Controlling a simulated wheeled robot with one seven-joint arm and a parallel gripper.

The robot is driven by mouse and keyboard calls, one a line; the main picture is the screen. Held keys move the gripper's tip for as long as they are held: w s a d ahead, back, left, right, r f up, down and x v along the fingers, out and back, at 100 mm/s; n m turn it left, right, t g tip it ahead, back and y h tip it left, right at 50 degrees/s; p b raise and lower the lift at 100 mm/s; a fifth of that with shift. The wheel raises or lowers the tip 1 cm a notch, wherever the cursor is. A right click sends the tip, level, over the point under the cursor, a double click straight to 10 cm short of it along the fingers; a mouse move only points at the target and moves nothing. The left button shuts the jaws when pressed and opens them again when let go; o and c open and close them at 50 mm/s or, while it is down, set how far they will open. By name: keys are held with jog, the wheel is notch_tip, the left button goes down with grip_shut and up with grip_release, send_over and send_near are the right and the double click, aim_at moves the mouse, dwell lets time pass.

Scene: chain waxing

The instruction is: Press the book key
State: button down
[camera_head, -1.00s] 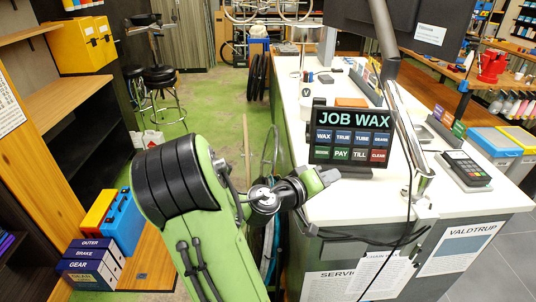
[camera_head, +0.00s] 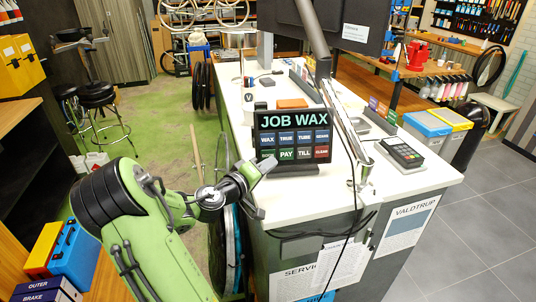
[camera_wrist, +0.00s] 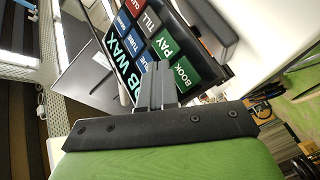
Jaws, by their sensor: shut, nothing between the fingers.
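The book key (camera_head: 267,155) is the green key at the lower left of the black key panel (camera_head: 293,117), headed "JOB WAX". In the head view its label is partly hard to read. In the wrist view the green book key (camera_wrist: 182,73) is readable just right of the fingertips, with the panel (camera_wrist: 118,62) tilted across the picture. My gripper (camera_head: 268,164) is shut and empty, just in front of and below the panel's lower left corner. In the wrist view my gripper (camera_wrist: 157,75) overlaps the panel near the book key; I cannot tell whether it touches.
The panel stands on a white counter (camera_head: 400,182). A card terminal (camera_head: 401,153) lies to its right, and a metal post (camera_head: 345,125) with a cable rises between them. Blue and yellow bins (camera_head: 428,124) stand farther right.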

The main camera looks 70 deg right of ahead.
aim_at(275, 155)
jog(key=shift+w+d+f, duration=0.15)
jog(key=shift+w+d, duration=0.1)
jog(key=shift+d, duration=0.25)
jog(key=shift+w+d+f, duration=0.15)
jog(key=shift+w+d, duration=0.05)
jog(key=shift+d, duration=0.3)
dwell(1.2)
jog(key=shift+w+d+f, duration=0.1)
jog(key=shift+w+d, duration=0.05)
jog(key=shift+d, duration=0.25)
jog(key=shift+w+d+f, duration=0.1)
jog(key=shift+w+d, duration=0.05)
jog(key=shift+d, duration=0.2)
dwell(0.5)
jog(key=shift+a+b, duration=0.1)
jog(key=shift+b, duration=0.2)
jog(key=shift+s+a+r, duration=0.2)
jog(key=shift+s+a, duration=0.1)
jog(key=shift+a, duration=0.35)
jog(key=shift+s+a+r+b, duration=0.25)
jog(key=shift+s+a, duration=0.05)
jog(key=shift+a, duration=0.45)
jog(key=shift+s+a+r+b, duration=0.2)
jog(key=shift+s+a, duration=0.15)
jog(key=shift+a, duration=0.4)
jog(key=shift+s+a+r+b, duration=0.25)
jog(key=shift+s+a, duration=0.05)
jog(key=shift+a, duration=0.45)
